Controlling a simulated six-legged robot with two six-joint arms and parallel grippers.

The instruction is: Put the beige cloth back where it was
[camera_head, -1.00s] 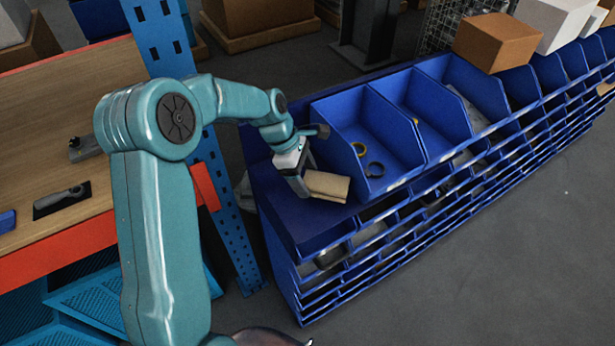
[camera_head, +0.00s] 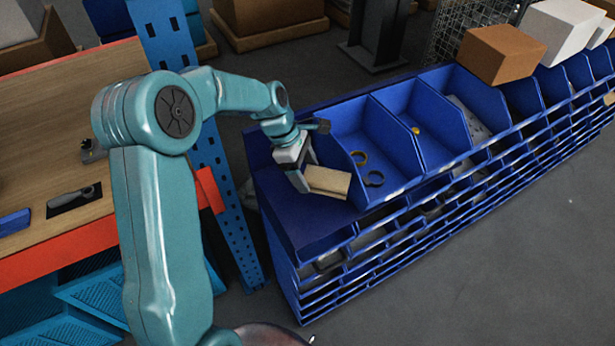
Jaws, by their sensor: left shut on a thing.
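The beige cloth (camera_head: 329,181) is a small folded pad at the near left end of the blue bin rack (camera_head: 290,215), just left of the first open bin. My left gripper (camera_head: 307,178) reaches in from the left and is shut on the cloth's left edge. The cloth is at or just above the rack's flat blue top; I cannot tell whether it touches. The gripper's fingers are partly hidden by its own body. My right gripper is not in view.
A wooden bench (camera_head: 60,130) with an orange edge stands left. Bare blue top lies in front of the cloth.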

